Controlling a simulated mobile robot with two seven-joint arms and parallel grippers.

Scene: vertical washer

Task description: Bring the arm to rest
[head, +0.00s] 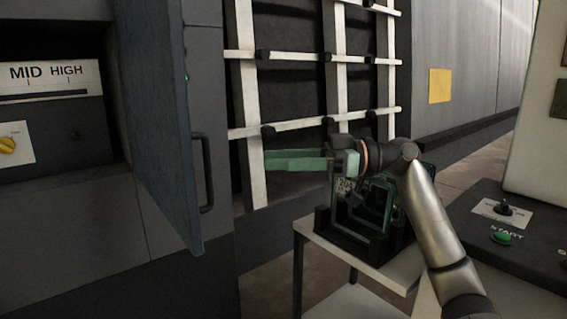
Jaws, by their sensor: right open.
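My right arm comes in from the lower right. Its right gripper (270,160) has green fingers pointing left, is open and holds nothing that I can see. It hangs in front of the white rack (245,90), above the left part of a small white table (310,229), to the right of the open blue door (160,110). The fingers are apart from the door's dark handle (207,172). My left gripper is out of view.
A dark holder with green-framed pieces (375,205) stands on the small table, just below my right wrist and forearm. A control panel with a green START button (502,238) is at the right. A panel with a yellow knob (8,145) is at the left.

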